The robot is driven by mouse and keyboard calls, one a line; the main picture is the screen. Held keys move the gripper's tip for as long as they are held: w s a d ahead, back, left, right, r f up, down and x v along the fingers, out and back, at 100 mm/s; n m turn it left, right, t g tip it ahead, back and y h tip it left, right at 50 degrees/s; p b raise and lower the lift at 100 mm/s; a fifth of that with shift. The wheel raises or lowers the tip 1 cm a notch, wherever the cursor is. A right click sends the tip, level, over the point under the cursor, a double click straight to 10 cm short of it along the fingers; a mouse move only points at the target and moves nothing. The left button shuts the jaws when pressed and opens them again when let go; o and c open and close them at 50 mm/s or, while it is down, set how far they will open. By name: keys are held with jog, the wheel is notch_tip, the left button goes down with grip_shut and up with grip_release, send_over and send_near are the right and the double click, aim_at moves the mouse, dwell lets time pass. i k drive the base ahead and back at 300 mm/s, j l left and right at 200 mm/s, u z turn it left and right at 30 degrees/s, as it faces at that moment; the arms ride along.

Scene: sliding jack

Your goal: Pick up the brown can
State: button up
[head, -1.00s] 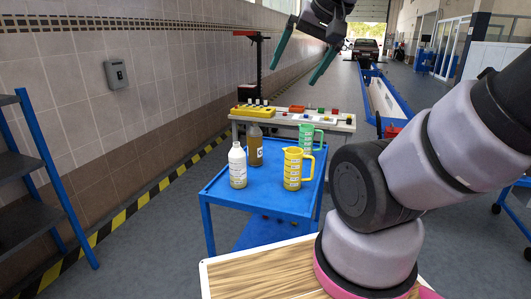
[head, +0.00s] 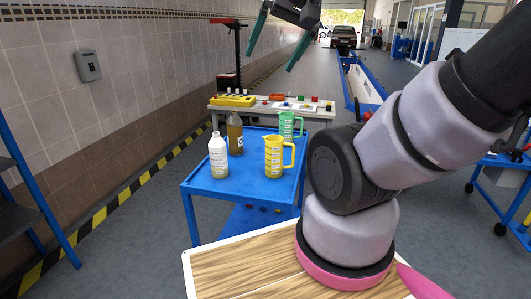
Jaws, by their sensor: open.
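A brown, bottle-like container (head: 235,136), the only brown vessel I see, stands upright on the blue cart (head: 225,186). It is toward the back left, partly hidden by a white bottle (head: 218,157) in front of it. My gripper (head: 270,60) is at the top of the head view, its two green fingers spread apart and empty. It is in the air, well above the cart and apart from the brown container. The top of the gripper is cut off by the frame.
A yellow jug (head: 275,157) and a green jug (head: 287,126) stand to the container's right on the cart. Behind is a table (head: 318,112) with a yellow case (head: 233,100) and small parts. A dark shelf (head: 22,210) stands at left by the tiled wall.

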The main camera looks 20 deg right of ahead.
aim_at(235, 124)
jog(key=k, duration=0.35)
jog(key=k+u, duration=0.1)
jog(key=u, duration=0.25)
jog(key=k+u, duration=0.1)
jog(key=u, duration=0.3)
jog(key=k+u, duration=0.1)
jog(key=u, duration=0.25)
jog(key=l+u, duration=0.15)
jog(key=l, duration=0.95)
jog(key=k+l+u, duration=0.2)
jog(key=l, duration=2.35)
jog(key=i, duration=0.15)
